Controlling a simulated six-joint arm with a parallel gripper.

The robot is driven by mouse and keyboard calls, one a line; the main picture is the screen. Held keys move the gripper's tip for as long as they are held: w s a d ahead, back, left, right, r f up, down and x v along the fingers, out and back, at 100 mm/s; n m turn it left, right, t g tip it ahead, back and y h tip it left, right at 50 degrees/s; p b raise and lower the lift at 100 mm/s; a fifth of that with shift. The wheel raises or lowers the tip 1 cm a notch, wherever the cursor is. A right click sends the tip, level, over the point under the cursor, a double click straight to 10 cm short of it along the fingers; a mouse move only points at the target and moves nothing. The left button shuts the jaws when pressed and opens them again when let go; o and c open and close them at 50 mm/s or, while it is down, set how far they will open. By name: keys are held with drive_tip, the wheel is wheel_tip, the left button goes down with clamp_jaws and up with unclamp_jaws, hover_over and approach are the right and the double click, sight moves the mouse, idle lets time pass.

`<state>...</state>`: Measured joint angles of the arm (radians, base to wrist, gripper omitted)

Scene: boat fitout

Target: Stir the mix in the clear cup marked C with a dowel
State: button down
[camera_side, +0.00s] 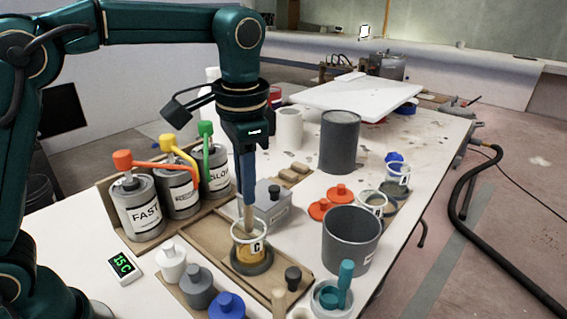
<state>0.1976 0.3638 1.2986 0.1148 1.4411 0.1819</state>
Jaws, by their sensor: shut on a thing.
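A clear cup marked C (257,249) stands in a dark round holder (251,268) on a wooden board, with amber mix (248,254) inside. My gripper (247,150) is above the cup, pointing down. It is shut on a dowel (248,215), which hangs close to upright. The dowel's lower end is inside the cup. Whether its tip touches the cup's bottom cannot be seen. The upper part of the dowel is hidden by my gripper.
Three pump cans, one marked FAST (145,214) and one SLOW (217,175), stand at the left. A grey pot (352,245) and a teal-handled tool (345,280) are at right. A small black knob (293,275) sits close by the cup. A display (123,265) reads 15C.

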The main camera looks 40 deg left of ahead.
sight(249, 225)
drive_tip(key=shift+w+a+f, duration=0.1)
drive_tip(key=shift+a+f, duration=0.05)
drive_tip(key=shift+f, duration=1.35)
drive_tip(key=shift+w+a+f, duration=0.1)
drive_tip(key=shift+a+f, duration=0.05)
drive_tip(key=shift+f, duration=1.35)
drive_tip(key=shift+w, duration=0.15)
